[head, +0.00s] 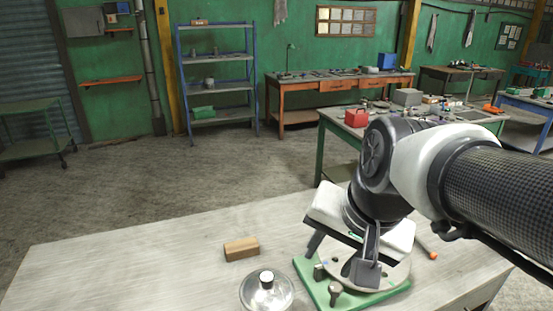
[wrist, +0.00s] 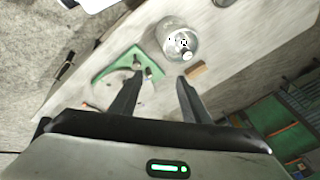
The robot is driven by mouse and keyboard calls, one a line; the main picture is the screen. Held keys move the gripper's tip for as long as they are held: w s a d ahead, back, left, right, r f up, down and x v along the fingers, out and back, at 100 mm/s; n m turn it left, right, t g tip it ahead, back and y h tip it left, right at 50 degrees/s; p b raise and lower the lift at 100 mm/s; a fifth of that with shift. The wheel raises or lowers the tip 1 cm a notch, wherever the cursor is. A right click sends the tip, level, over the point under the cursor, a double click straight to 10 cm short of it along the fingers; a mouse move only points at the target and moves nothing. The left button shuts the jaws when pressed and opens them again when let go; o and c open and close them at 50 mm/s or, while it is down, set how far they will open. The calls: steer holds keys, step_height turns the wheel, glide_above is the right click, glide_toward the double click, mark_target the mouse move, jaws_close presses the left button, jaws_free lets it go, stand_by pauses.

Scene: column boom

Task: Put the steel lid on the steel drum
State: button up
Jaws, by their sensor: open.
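A round shiny silver piece with an upright knob, which looks like the steel lid (head: 252,294), lies on the pale bench at the bottom of the head view. In the wrist view the same lid (wrist: 168,30) is beyond my fingertips. I cannot tell whether anything is under it. I cannot make out the steel drum for certain. My gripper (head: 342,258) is open and empty above the green plate, to the right of the lid; its spread fingers also show in the wrist view (wrist: 160,78). My arm and gripper hide part of the bench.
A green plate (head: 318,287) with a round pale disc and short posts sits on the bench under my gripper. A wooden block (head: 241,249) stands just behind the lid. An orange-tipped tool (head: 432,255) lies at right. The bench's left part is clear.

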steer(key=shift+s+d+r+n+t+h, duration=0.15)
steer(key=shift+s+d+n, duration=0.3)
steer(key=shift+n, duration=0.55)
steer(key=shift+s+d+r+n+t+h, duration=0.25)
steer(key=shift+s+n, duration=0.4)
steer(key=shift+n, duration=0.35)
steer(key=shift+s+d+r+n+t+h, duration=0.1)
steer(key=shift+s+d+n, duration=0.4)
steer(key=shift+n, duration=0.5)
